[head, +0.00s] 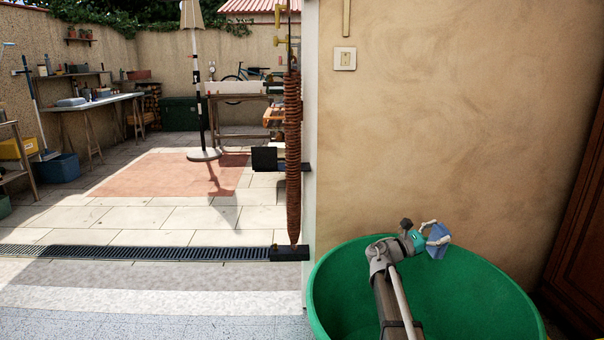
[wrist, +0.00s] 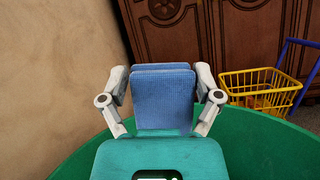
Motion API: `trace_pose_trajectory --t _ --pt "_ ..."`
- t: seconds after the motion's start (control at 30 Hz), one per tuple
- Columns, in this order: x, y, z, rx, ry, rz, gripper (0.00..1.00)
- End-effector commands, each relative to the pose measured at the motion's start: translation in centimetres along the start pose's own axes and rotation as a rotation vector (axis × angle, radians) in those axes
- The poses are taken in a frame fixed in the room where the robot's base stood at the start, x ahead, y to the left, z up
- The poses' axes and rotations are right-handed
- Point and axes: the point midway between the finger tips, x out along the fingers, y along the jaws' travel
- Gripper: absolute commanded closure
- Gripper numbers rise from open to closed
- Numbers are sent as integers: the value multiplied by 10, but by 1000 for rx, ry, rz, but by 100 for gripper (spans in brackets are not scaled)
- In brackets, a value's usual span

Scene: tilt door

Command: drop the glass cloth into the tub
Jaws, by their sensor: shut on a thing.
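The glass cloth (wrist: 163,98) is a folded blue cloth, held between the two fingers of my gripper (wrist: 163,88) in the wrist view. In the head view the cloth (head: 437,241) shows as a small blue patch at the fingertips of my gripper (head: 435,232). The tub is a large round green tub (head: 490,285) at the lower right of the head view. My gripper is shut on the cloth and appears over the far part of the tub's opening. The green tub rim (wrist: 268,127) also curves behind the cloth in the wrist view. The tub's bottom is mostly hidden.
A tan wall (head: 450,120) stands close behind the tub. A dark wooden cabinet (wrist: 210,40) stands beyond the rim, with a yellow basket (wrist: 262,92) beside it. A rusty spring (head: 292,150) hangs by the doorway at left. The patio floor (head: 130,225) outside is mostly open.

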Motion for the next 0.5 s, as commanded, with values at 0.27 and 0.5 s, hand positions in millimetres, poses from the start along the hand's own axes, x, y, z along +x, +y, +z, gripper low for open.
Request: trace_pose_trajectory --t 0.27,0.5 --pt "-13 6 -50 -1 -1 -3 56" --pt "-17 8 -64 -2 -1 -4 56"
